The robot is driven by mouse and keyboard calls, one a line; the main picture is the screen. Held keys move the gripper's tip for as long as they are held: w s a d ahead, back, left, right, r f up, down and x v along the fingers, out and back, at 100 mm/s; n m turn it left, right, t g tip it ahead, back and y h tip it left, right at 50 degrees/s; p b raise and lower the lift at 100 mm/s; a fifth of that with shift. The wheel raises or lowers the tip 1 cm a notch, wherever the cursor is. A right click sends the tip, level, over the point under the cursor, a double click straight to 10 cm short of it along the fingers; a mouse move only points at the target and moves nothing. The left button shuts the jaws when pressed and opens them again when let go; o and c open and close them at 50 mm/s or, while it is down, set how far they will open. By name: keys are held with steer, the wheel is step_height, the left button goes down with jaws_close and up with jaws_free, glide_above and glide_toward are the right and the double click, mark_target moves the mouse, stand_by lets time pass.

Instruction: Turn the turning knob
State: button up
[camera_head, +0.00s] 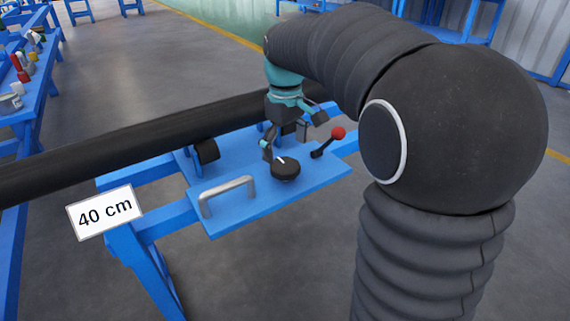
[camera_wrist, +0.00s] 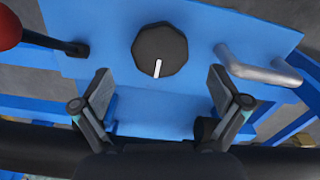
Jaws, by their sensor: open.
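The turning knob (camera_head: 285,170) is a black, many-sided dial with a white pointer line, on a blue panel (camera_head: 235,212). In the wrist view the knob (camera_wrist: 160,50) sits near the top middle, its white line pointing down in the picture, slightly left. My gripper (camera_head: 292,136) is above the panel, just behind the knob in the head view. In the wrist view my gripper (camera_wrist: 161,92) is open and empty, its two fingers wide apart below the knob. I see no finger touching the knob.
A lever with a red ball (camera_head: 338,133) stands right of the knob. A silver handle (camera_head: 228,194) is at the panel's front left. A thick black pipe (camera_head: 130,143) runs behind the panel. A "40 cm" sign (camera_head: 105,212) hangs at left.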

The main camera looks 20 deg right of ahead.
mark_target(285, 164)
steer(key=shift+f, duration=2.1)
steer(key=c, duration=1.2)
